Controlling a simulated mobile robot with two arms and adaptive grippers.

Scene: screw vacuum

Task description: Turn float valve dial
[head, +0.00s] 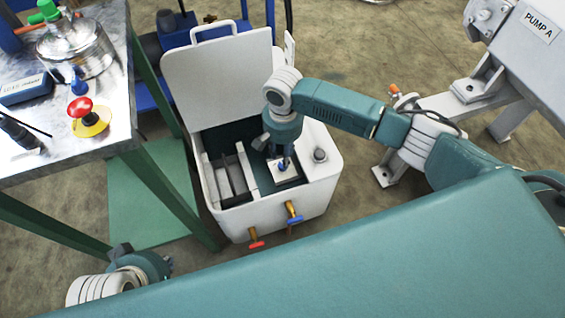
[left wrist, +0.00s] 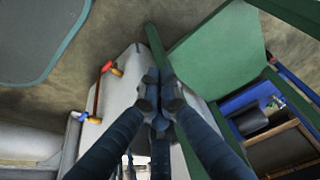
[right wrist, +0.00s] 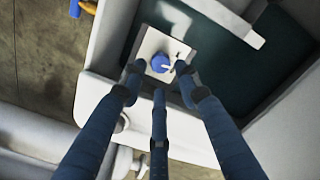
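The float valve dial (head: 284,165) is a small blue knob on a white square plate (head: 279,176) inside the open white tank (head: 268,210). My right gripper (head: 276,152) reaches down into the tank over the plate. In the right wrist view its fingertips (right wrist: 158,72) are apart, on either side of the dial; I cannot tell whether they touch it. My left gripper (left wrist: 160,85) is empty, its fingertips close together, low at the left in the head view (head: 166,265).
The tank's lid (head: 222,75) stands open at the back. Red-handled (head: 256,244) and blue-handled (head: 294,219) taps stick out of its front. A metal-topped green bench (head: 95,152) with several items stands left. Pump A (head: 510,50) is at the right.

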